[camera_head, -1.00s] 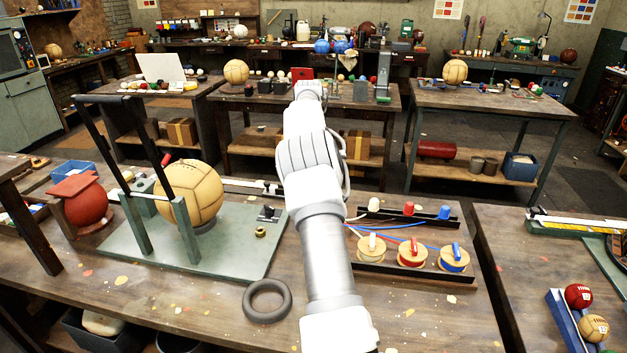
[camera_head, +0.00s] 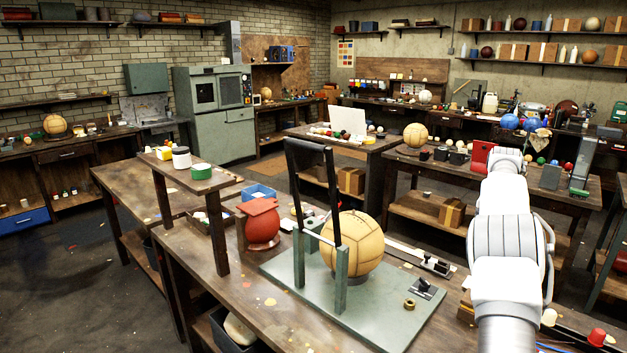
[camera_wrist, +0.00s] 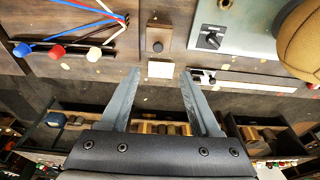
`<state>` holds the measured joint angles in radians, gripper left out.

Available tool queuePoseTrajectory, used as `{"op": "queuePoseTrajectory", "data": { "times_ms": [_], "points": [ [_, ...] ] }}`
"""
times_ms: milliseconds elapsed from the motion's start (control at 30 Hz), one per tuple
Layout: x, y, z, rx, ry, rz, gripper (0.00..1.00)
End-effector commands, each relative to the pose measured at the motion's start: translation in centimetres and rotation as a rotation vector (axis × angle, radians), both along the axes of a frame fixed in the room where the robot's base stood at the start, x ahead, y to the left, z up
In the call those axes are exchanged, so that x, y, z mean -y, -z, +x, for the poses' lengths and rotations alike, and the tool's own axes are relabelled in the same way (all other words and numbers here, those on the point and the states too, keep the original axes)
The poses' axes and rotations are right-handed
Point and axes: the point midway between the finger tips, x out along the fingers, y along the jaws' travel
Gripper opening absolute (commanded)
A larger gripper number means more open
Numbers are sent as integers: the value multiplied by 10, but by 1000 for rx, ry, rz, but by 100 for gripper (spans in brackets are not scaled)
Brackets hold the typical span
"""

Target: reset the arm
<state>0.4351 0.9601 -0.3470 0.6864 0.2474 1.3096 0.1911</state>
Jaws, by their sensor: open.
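My arm reaches forward at the right of the head view, over the workbench (camera_head: 235,297), and its far end hides my gripper there. In the wrist view my gripper (camera_wrist: 160,75) shows two grey fingers spread well apart, with nothing held between them. Beyond the fingertips, a small pale block (camera_wrist: 160,70) lies on the bench top, apart from the fingers. The tan leather ball (camera_head: 352,243) sits in the green fixture (camera_head: 300,290) with a black lever, left of my arm; part of the ball also shows at the wrist view's top right (camera_wrist: 300,40).
A red ball-shaped object (camera_head: 262,228) stands behind the fixture's left end. A raised shelf (camera_head: 190,178) holds small tins. Open floor (camera_head: 70,270) is at the left.

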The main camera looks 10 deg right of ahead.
Motion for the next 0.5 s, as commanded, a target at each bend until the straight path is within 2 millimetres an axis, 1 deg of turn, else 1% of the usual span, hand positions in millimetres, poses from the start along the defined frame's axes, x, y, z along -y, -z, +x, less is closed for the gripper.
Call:
{"op": "queuePoseTrajectory", "data": {
  "times_ms": [33,167,300,500],
  "points": [
    [-6,-11,-1,10,-7,1,64],
    [-26,-39,-8,35,-30,8,64],
    [-53,-68,-19,60,-62,16,64],
    [-96,-103,-40,94,-123,26,64]
  ]
}}
